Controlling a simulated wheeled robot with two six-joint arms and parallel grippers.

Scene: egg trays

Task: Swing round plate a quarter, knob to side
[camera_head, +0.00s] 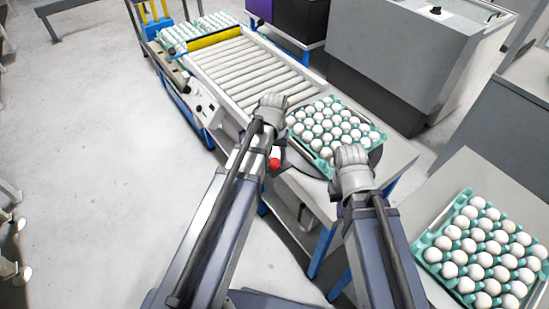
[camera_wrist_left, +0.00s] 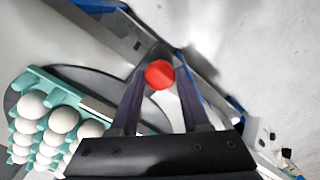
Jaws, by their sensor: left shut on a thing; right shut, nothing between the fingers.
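The round plate (camera_head: 304,168) is a dark grey disc on the table at the end of the roller conveyor. It also shows in the left wrist view (camera_wrist_left: 72,72). A teal tray of white eggs (camera_head: 322,170) rests on it and hides most of it. The red knob (camera_head: 275,164) is at the plate's left side. My left gripper (camera_wrist_left: 159,82) is shut on the red knob (camera_wrist_left: 159,74), one dark finger on each side. My right gripper (camera_head: 341,207) is shut and empty beside the near right part of the plate; its arm partly hides its fingers.
The roller conveyor (camera_head: 245,68) runs up from the plate, with another egg tray (camera_head: 200,26) at its far end. A full egg tray (camera_head: 430,243) sits on the table at lower right. A grey cabinet (camera_head: 385,60) stands behind.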

